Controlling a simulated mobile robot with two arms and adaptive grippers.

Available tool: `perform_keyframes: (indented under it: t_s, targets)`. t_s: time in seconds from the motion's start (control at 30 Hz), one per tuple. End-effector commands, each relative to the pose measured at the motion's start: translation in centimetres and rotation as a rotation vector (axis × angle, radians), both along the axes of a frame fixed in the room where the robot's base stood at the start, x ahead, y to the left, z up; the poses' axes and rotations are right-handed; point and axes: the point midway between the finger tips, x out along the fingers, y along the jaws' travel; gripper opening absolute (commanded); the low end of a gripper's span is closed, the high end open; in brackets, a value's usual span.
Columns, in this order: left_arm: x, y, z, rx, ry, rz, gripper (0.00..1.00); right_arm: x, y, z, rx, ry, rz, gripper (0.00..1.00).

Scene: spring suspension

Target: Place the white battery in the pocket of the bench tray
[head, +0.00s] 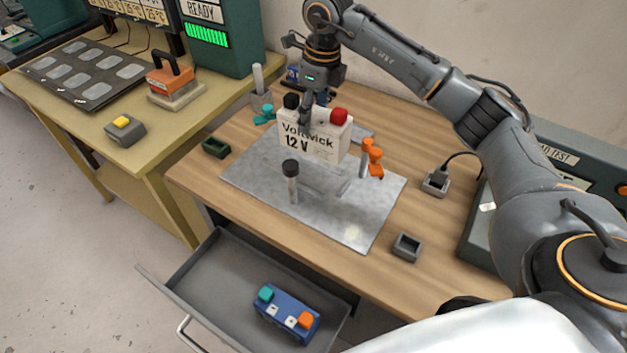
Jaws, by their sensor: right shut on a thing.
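The white battery (320,147), marked "Voltwick 12 V", has a black and a red terminal cap on top. It is upright over the far part of a grey metal plate (345,222), which looks like the bench tray. My right gripper (308,112) comes down from above and is shut on the battery between its caps. I cannot tell whether the battery's underside touches the plate. A low raised outline (325,186) shows on the plate in front of the battery; the pocket itself is not clear. My left gripper is out of view.
A black-topped post (292,180) and an orange clamp (372,158) stand on the plate near the battery. Small grey holders (407,247) and a green one (216,147) sit around it. An open drawer (215,270) holds a blue block (286,312).

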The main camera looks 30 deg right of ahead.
Motion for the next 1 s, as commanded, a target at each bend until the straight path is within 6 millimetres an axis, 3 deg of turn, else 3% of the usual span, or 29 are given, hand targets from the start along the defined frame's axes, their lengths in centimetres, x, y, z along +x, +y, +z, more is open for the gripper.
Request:
perform_keyframes:
  t_s: [0.37, 0.73, 1.0]
  targets:
    - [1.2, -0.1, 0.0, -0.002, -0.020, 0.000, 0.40, 0.1, 0.1, -0.1, 0.004, -0.007, -0.062, 0.00]
    - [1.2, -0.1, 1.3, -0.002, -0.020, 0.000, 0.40, 0.1, 0.1, -4.8, 0.004, -0.005, -0.064, 0.00]
    - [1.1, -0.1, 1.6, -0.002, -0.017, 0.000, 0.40, 0.2, 0.1, -6.3, 0.004, -0.007, -0.065, 0.00]
